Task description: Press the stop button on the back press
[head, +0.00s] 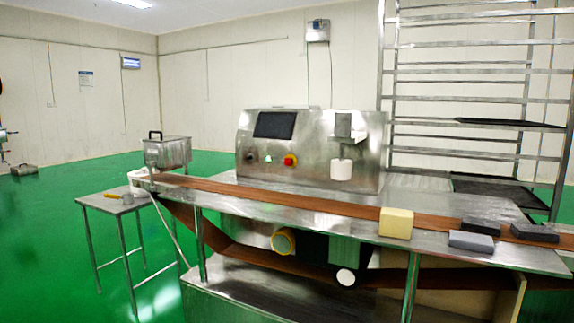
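The press (310,150) is a grey metal box standing behind the long brown belt in the middle of the head view. A dark screen (275,125) is on the left of its front face. Below the screen is a row of small buttons. The red button on a yellow base (290,160) is the rightmost of them and looks like the stop button. A pale green button (268,158) and a small dark one (249,157) are to its left. The red button is in clear view with nothing over it. My gripper is not in view.
The brown belt (300,199) on its metal frame runs in front of the press. A cream block (396,223) and several grey blocks (471,241) sit at its right. A small side table (113,203) is at left, a rack (465,75) at back right. Green floor at left is mostly clear.

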